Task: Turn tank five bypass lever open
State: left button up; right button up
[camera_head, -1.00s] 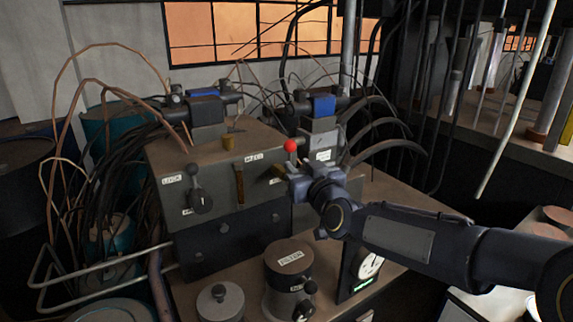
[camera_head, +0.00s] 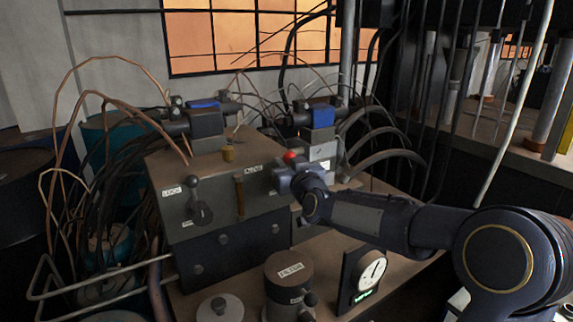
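A grey-brown control box (camera_head: 221,199) stands on the bench with several labelled levers on its front. A brass-coloured lever (camera_head: 239,195) hangs upright in the middle. A red ball knob (camera_head: 290,155) shows at the box's right edge, just above my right gripper (camera_head: 282,178). The gripper is at the right end of the box front, where its fingers and anything between them are hidden or too small to make out. I cannot tell which lever is tank five's. My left gripper is not in view.
A cylinder labelled FILTER (camera_head: 289,284) and a low round lid (camera_head: 219,308) stand in front of the box. A dial gauge (camera_head: 362,279) stands below my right forearm. Cables (camera_head: 102,185) crowd the left side, and a pipe rail (camera_head: 95,291) runs at lower left.

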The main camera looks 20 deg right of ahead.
grip_shut()
jog(key=shift+r, duration=0.1)
